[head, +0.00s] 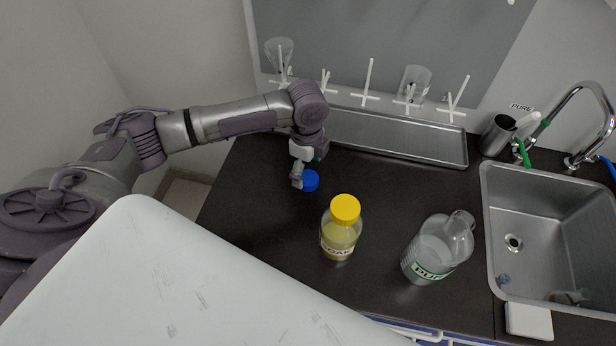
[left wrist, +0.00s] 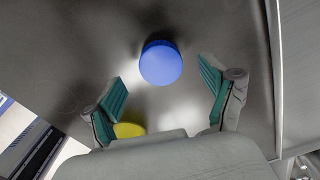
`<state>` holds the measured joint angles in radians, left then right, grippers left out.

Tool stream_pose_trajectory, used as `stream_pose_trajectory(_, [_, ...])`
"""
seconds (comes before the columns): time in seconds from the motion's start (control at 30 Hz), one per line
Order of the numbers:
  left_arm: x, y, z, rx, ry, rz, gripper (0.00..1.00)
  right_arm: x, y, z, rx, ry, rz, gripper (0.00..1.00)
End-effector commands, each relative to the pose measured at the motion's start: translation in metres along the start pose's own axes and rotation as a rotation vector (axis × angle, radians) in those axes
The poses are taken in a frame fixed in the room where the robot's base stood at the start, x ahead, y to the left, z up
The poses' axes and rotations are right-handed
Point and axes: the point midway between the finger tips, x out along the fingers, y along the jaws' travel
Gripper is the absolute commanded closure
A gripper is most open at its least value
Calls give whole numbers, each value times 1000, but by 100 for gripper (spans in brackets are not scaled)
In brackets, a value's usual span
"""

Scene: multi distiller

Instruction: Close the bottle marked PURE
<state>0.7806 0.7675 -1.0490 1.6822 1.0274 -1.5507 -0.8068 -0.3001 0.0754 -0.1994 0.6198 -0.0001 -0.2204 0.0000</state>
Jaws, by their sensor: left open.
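The bottle marked PURE (head: 430,252) is clear and stands on the black counter left of the sink, with its mouth uncovered. A blue cap (head: 310,181) lies on the counter at the back left, away from the bottle. My left gripper (head: 297,182) is right at the blue cap from above. In the left wrist view, the blue cap (left wrist: 161,63) is just beyond the fingertips, between the lines of the two open fingers (left wrist: 165,78). My right gripper is not in view.
A SOAP bottle (head: 340,235) with a yellow cap stands between the blue cap and the PURE bottle. A metal tray (head: 390,138) lies along the wall under a drying rack with glassware. The sink (head: 550,235) and its tap (head: 590,120) are on the right.

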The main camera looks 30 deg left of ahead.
Motion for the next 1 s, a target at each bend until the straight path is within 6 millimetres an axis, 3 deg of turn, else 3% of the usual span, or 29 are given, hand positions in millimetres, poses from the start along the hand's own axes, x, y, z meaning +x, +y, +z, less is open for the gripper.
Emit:
stream_pose_trajectory(0.23, [29,1,1,1,-1,2,16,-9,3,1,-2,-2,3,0])
stream_pose_trajectory(0.6, [31,0,1,1,-1,0,16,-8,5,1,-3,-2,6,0])
stream_pose_trajectory(0.87, [31,0,1,1,-1,0,59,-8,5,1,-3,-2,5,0])
stream_pose_trajectory(1.0, [31,0,1,1,-1,0,59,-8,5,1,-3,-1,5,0])
